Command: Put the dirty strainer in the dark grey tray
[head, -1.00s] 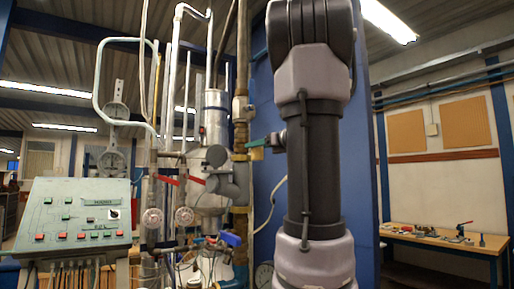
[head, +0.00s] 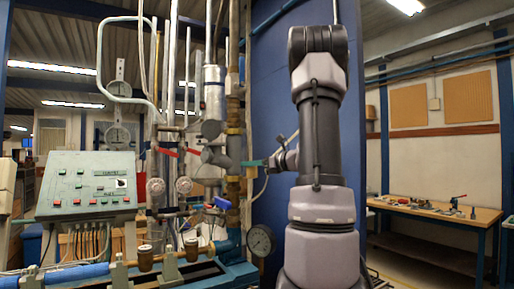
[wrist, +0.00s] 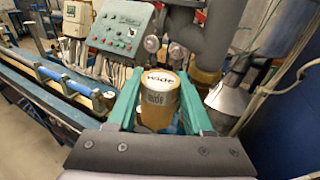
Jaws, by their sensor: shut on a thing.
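My gripper (wrist: 159,82) has green fingers and is shut on a gold-brown cylinder (wrist: 155,116) in the wrist view. The cylinder has a pale top and a band, both marked "wide"; it appears to be the strainer. It stands upright between the fingers, clear of the bench below. In the head view my gripper (head: 252,163) shows only as a small green tip left of my arm, in front of the pipework; the cylinder cannot be made out there. I cannot identify a dark grey tray in either view.
A control panel (head: 86,186) stands at the left, beside vertical pipes and valves. A blue pipe rig (head: 185,276) runs along the front, with a round gauge (head: 260,240). A blue column (head: 268,110) stands behind my arm. A wooden workbench (head: 440,211) with small items is at the right.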

